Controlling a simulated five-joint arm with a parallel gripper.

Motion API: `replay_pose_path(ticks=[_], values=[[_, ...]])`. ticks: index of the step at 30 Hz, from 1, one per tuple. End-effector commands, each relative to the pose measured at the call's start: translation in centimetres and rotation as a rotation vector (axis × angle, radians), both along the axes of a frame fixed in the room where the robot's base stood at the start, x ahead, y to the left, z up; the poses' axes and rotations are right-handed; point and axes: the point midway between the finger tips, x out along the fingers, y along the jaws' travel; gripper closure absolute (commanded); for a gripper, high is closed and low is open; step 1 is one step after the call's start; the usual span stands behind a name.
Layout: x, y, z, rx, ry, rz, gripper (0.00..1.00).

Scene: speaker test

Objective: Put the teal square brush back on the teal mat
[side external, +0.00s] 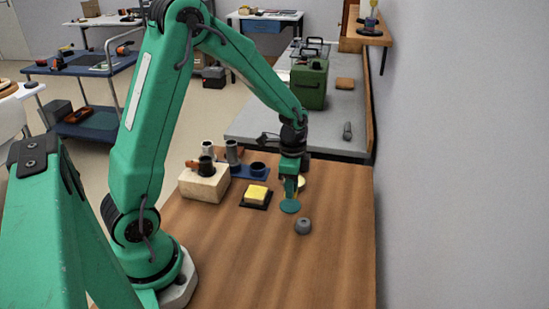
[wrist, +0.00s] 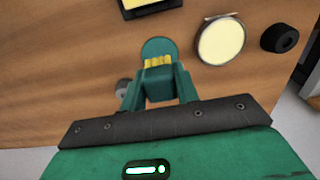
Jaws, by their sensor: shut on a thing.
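My gripper (side external: 291,187) points down over the table and is shut on the teal square brush (wrist: 158,83). In the wrist view the brush is a teal block between the two fingers, with yellow bristles (wrist: 158,61) at its far end. The round teal mat (side external: 290,207) lies flat on the wooden table just below the gripper. In the wrist view the mat (wrist: 155,44) shows beyond the bristles, partly covered by the brush. I cannot tell whether the bristles touch the mat.
A grey round knob (side external: 303,226) stands close to the mat. A cream disc (wrist: 222,40) and a black cylinder (wrist: 280,38) lie right of the brush. The table's front is clear.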

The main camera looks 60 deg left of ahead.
Motion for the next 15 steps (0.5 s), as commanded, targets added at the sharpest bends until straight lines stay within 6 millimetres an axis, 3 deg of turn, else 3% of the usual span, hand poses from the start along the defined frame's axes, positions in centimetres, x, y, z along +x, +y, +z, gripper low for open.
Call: replay_pose_path(ticks=[9,15], values=[[-0.1,0.0,-3.2,-0.001,0.004,0.0,0.88],[0.0,0.0,-3.8,0.0,0.0,0.0,0.88]])
